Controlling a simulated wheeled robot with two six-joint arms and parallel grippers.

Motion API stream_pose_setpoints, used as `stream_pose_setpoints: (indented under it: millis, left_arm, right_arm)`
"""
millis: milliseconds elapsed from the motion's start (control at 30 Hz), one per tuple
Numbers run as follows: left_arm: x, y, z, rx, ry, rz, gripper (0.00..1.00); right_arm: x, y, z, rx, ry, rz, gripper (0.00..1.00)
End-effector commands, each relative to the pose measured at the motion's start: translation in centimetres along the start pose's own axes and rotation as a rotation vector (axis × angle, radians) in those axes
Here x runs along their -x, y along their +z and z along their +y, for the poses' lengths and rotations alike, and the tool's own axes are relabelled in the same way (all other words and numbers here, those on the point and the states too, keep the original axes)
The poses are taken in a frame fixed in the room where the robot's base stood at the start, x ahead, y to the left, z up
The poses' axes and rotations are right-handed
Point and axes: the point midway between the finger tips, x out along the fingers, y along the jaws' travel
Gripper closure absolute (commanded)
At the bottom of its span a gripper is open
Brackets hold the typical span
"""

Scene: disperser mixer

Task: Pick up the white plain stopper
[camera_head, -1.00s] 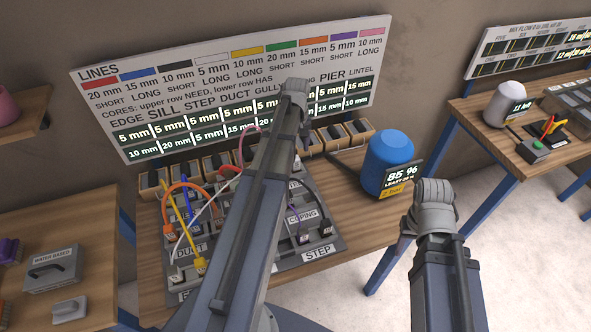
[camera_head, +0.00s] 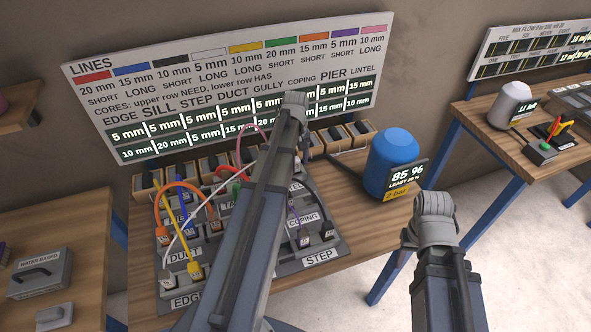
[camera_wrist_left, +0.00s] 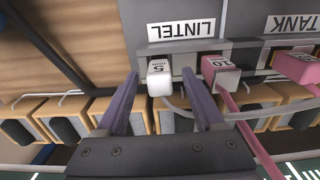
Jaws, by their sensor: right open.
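In the left wrist view a white stopper (camera_wrist_left: 160,77) marked 5 sits at the panel edge by the LINTEL label (camera_wrist_left: 181,30). My left gripper (camera_wrist_left: 160,80) is open, with one finger on each side of the stopper and a visible gap to both. I cannot tell how deep the fingers reach around it. A pink piece (camera_wrist_left: 219,73) marked 10, with a pink cord, sits just right of the right finger.
A pale cord (camera_wrist_left: 240,113) runs beside the right finger. Several wooden bins (camera_wrist_left: 85,118) line the panel's back. The panel (camera_head: 277,268) holds coloured cords. A blue canister (camera_head: 391,160) stands right of it on the table (camera_head: 345,262). A lettered board (camera_head: 230,75) rises behind.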

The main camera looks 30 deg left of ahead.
Motion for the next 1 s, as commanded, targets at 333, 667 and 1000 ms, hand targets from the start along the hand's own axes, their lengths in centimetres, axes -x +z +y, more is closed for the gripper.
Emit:
stream_pose_setpoints:
  millis: [333, 667, 1000]
  left_arm:
    - [0.01, 0.01, 0.01, 0.0, 0.0, 0.0, 0.69]
    - [0.01, 0.0, 0.01, 0.0, 0.0, 0.0, 1.0]
    - [0.03, 0.0, 0.01, 0.0, 0.0, 0.0, 1.0]
  right_arm:
    - [0.01, 0.0, 0.0, 0.0, 0.0, 0.0, 0.5]
    - [0.01, 0.0, 0.0, 0.0, 0.0, 0.0, 0.5]
    - [0.03, 0.0, 0.0, 0.0, 0.0, 0.0, 0.5]
